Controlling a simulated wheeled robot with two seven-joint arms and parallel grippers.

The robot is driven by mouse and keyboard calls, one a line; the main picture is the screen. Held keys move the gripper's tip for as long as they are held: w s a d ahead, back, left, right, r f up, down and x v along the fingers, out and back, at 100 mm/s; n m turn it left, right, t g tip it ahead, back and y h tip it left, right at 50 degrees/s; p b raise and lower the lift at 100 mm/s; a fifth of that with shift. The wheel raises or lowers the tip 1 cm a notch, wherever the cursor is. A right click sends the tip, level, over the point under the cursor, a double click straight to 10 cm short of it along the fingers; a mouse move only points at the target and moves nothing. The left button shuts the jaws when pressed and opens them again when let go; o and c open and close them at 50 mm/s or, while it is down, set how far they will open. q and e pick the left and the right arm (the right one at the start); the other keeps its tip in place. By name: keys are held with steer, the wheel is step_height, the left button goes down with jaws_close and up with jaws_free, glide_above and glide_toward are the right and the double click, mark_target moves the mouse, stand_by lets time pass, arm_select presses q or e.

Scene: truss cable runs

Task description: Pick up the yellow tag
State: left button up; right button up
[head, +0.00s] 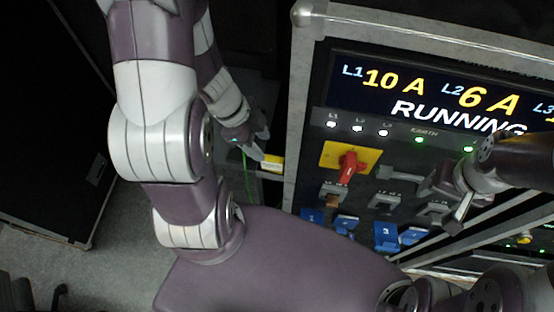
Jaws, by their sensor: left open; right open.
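The yellow tag (272,162) is a small yellow and white piece with tiny dark print. It is left of the grey-edged panel case, low beside its frame. My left gripper (262,150) is open, with its fingers close to the tag's left end. I cannot tell whether a finger touches the tag. My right gripper (457,214) is open and empty, in front of the panel's lower right sockets.
The power panel (395,155) has a lit display (440,95) reading RUNNING, a red rotary switch (348,168) on a yellow plate, and several blue connectors (386,236). A black case (60,120) stands at left. Grey floor (110,262) shows below it.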

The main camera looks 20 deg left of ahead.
mark_target(270, 157)
arm_select(q)
steer(key=b+x, duration=0.1)
steer(key=x, duration=0.1)
steer(key=b+x, duration=0.1)
steer(key=x, duration=0.1)
steer(key=w+a+b+x, duration=0.1)
steer(key=x, duration=0.1)
steer(key=shift+d+f, duration=0.15)
steer(key=shift+f, duration=0.35)
steer(key=b+x, duration=0.1)
steer(key=x, duration=0.2)
steer(key=shift+s+b, duration=0.2)
steer(key=shift+b, duration=0.15)
steer(key=shift+s+f, duration=0.15)
steer(key=shift+c, duration=0.9)
steer(key=c, duration=0.5)
jaws_close()
arm_select(e)
step_height(270, 157, down, 6)
steer(key=shift+w, duration=0.35)
